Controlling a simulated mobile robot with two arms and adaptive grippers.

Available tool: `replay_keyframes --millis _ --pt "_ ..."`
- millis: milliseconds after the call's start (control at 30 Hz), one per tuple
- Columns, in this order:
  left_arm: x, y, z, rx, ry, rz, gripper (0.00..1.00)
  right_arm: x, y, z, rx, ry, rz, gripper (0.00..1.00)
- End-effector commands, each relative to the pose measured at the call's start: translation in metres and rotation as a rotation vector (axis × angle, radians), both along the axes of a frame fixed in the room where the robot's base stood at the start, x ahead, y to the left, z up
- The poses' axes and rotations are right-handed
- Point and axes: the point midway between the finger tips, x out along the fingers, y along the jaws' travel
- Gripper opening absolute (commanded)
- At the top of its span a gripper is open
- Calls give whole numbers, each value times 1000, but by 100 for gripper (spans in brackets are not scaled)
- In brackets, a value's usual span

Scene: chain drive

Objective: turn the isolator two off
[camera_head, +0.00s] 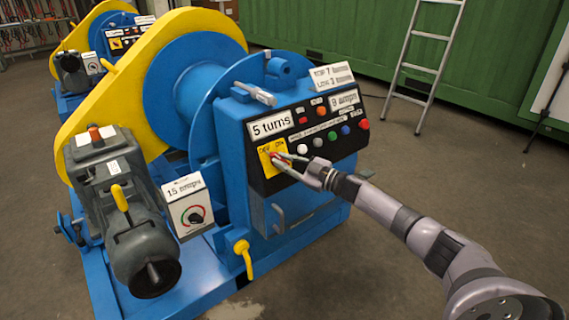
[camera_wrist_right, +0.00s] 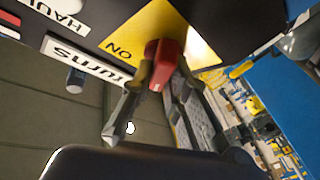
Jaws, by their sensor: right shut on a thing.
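A red isolator knob (camera_wrist_right: 163,60) sits on a yellow plate (camera_head: 267,157) marked OFF and ON, on the black panel of the near blue machine. My right gripper (camera_head: 281,159) reaches this plate from the right and is shut on the knob. In the right wrist view, the two fingers (camera_wrist_right: 163,82) lie on either side of the knob. The fingers partly hide the knob in the head view. I cannot read which mark it points to. No number two shows on the plate. My left gripper is out of view.
The black panel (camera_head: 330,109) carries several coloured buttons and signs close to my right gripper. A metal handle (camera_head: 278,218) juts out below. A second similar machine (camera_head: 103,40) stands behind. A ladder (camera_head: 417,68) leans on a green container (camera_head: 340,30). The floor at right is clear.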

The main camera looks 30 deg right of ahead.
Motion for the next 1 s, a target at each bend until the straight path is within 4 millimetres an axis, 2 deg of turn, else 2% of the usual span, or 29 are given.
replay_keyframes --millis 333,900,933,1000 --pt "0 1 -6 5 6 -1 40 1 -1 1 -136 -11 67 0" --pt "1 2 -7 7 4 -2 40 1 -1 1 -166 -15 81 0" --pt "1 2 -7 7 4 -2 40 1 -1 1 -166 -15 81 16" --pt "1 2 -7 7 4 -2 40 1 -1 1 -166 -15 81 20"
